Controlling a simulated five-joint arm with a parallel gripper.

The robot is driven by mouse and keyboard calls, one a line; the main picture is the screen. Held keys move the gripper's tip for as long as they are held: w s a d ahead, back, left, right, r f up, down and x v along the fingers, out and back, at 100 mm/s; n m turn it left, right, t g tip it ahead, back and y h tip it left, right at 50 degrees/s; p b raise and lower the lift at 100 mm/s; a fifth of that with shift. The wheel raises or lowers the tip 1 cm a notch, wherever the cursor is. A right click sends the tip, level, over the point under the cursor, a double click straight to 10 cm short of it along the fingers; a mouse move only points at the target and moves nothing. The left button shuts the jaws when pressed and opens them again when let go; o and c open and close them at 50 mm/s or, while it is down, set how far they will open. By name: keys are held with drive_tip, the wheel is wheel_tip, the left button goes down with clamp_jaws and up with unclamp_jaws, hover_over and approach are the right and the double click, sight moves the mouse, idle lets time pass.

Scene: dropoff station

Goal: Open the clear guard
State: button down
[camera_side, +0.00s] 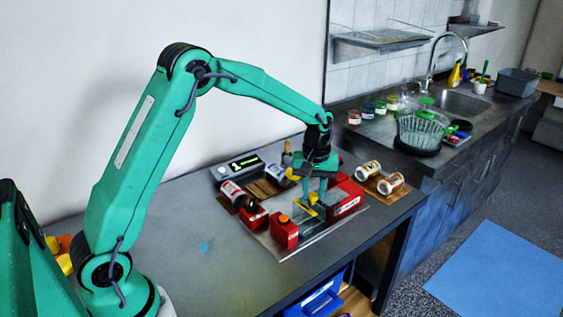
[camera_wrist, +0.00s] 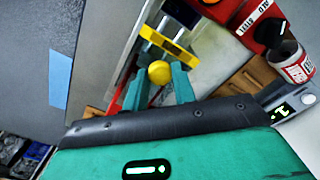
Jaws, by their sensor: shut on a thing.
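My gripper (camera_side: 313,195) reaches down over the red-and-metal station. In the wrist view its two green fingers (camera_wrist: 158,88) stand on either side of a round yellow knob (camera_wrist: 159,72) and are shut on it. A yellow bar (camera_wrist: 166,45) lies just beyond the knob, and yellow also shows low by the fingers in the side view. The clear guard is hard to make out; a pale see-through panel (camera_side: 309,228) appears below the fingers in the side view. My fingers partly hide how the knob, bar and panel join.
A red block (camera_side: 345,197) lies right of my gripper. Labelled jars lie on wooden rests on both sides (camera_side: 232,192), (camera_side: 390,183). A grey display box (camera_side: 238,166) is behind.

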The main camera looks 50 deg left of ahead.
sight(330, 194)
drive_tip(key=shift+w+r, duration=0.1)
drive_tip(key=shift+w, duration=3.15)
drive_tip(key=c, duration=1.1)
unclamp_jaws()
wheel_tip(330, 194, up, 8)
drive_tip(key=shift+f, duration=0.1)
drive_tip(key=shift+s, duration=0.1)
